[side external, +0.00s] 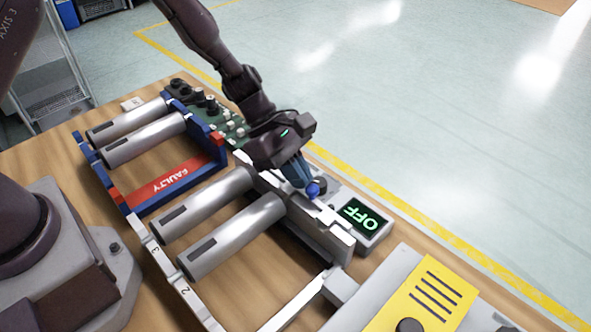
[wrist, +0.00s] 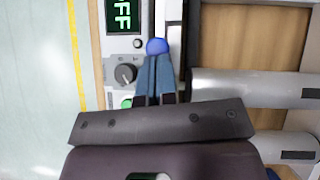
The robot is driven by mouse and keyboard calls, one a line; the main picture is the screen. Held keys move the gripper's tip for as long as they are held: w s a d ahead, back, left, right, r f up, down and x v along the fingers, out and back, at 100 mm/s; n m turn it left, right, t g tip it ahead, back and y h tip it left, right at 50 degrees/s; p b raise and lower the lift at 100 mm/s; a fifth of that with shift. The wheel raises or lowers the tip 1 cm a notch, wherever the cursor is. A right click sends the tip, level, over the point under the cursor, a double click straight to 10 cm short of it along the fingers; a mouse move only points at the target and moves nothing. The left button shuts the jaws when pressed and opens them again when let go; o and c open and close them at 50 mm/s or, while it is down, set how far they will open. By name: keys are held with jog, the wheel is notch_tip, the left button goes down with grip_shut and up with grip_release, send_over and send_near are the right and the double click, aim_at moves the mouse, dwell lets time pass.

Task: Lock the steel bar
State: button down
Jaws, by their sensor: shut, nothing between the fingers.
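Two steel bars (side external: 235,237) lie side by side in a light grey holder (side external: 160,262) marked with numbers, in the side view. In the wrist view, one steel bar (wrist: 250,88) runs in from the right. A blue ball-shaped knob (side external: 315,188) sits at the holder's far end rail. It also shows in the wrist view (wrist: 157,46), right at my fingertips. My gripper (side external: 303,183) points down at the rail, its blue fingers (wrist: 155,72) shut together with nothing between them. The fingertips appear to touch or nearly touch the knob; I cannot tell which.
A control box (side external: 362,217) with a green "OFF" display stands just beyond the rail; its dial (wrist: 125,74) is close to my fingers. A yellow-topped grey unit (side external: 430,300) stands at front right.

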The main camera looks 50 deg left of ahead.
jog(key=a, duration=0.3)
jog(key=a+r, duration=0.1)
jog(key=shift+s+a, duration=0.2)
jog(key=shift+s, duration=0.1)
jog(key=v, duration=0.9)
jog(key=shift+r, duration=0.35)
